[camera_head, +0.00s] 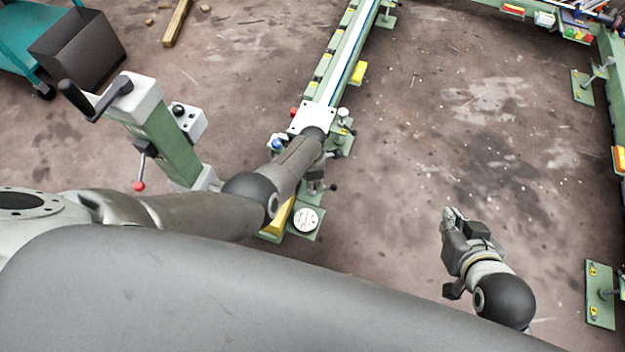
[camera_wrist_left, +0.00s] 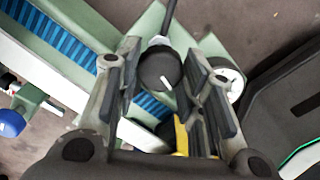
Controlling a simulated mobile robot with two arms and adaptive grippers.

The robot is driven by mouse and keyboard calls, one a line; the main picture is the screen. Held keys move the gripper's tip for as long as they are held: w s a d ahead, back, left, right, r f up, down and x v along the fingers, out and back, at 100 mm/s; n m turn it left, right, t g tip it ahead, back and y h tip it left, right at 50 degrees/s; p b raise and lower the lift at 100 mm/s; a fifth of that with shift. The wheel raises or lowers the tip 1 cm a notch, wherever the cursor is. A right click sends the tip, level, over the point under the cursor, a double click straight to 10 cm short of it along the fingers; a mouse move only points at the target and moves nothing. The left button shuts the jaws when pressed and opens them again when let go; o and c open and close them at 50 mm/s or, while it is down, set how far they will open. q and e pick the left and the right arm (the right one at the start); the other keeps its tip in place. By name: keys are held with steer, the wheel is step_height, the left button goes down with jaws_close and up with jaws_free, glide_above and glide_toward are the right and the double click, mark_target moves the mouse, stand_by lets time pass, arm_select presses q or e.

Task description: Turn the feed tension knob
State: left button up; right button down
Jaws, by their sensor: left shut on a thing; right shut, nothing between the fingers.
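The knob (camera_wrist_left: 158,72), dark and round with a white mark on its face, sits between the two fingers of my left gripper (camera_wrist_left: 168,62) in the left wrist view. The gripper is shut on it. In the head view my left arm covers most of this gripper and the knob is hidden. My right gripper (camera_head: 449,216) is shut and empty, above bare floor at the right of the head view, well apart from the machine.
A green rail machine with a blue strip (camera_head: 350,45) runs up the middle. A round white dial (camera_head: 306,220) stands near my left arm; it also shows in the wrist view (camera_wrist_left: 228,83). A green post with a crank (camera_head: 165,145) stands left. The floor on the right is open.

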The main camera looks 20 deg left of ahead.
arm_select(q)
steer(key=shift+n, duration=0.7)
arm_select(e)
steer(key=shift+w+a+r, duration=0.1)
steer(key=shift+w+r, duration=0.15)
steer(key=shift+w, duration=0.1)
steer(key=shift+r, duration=0.1)
steer(key=shift+a, duration=0.1)
arm_select(q)
steer(key=o, duration=1)
arm_select(e)
steer(key=shift+s, duration=0.1)
